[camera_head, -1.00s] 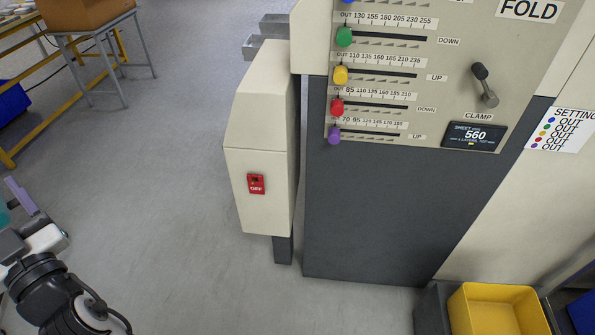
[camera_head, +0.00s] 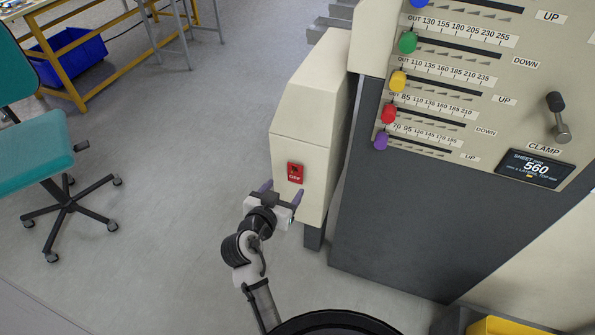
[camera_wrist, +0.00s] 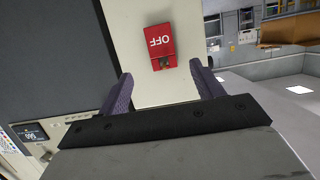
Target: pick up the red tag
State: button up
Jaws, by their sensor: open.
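The red tag (camera_head: 295,173), marked OFF, is on the front face of the cream side box (camera_head: 304,118) of the machine. In the wrist view the red tag (camera_wrist: 161,46) shows upside down, ahead of the jaws and roughly midway between them, with a small dark spot at its lower edge. My gripper (camera_head: 281,192) is open and empty, just below and in front of the tag in the head view. Its two purple fingers stand apart in the wrist view (camera_wrist: 165,84), and neither touches the tag.
The machine's panel (camera_head: 470,85) with coloured knobs and a clamp lever (camera_head: 557,115) rises at the right. A teal office chair (camera_head: 45,150) stands at the left. A yellow bin (camera_head: 505,327) is at the bottom right. Grey floor is clear left of the box.

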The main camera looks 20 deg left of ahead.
aim_at(295, 171)
jog(key=p+x, duration=0.2)
jog(key=x, duration=0.5)
jog(key=shift+w+a, duration=0.15)
jog(key=shift+w, duration=0.1)
jog(key=shift+c, duration=0.3)
jog(key=c, duration=1.1)
jog(key=shift+w+r, duration=0.1)
jog(key=shift+r, duration=0.15)
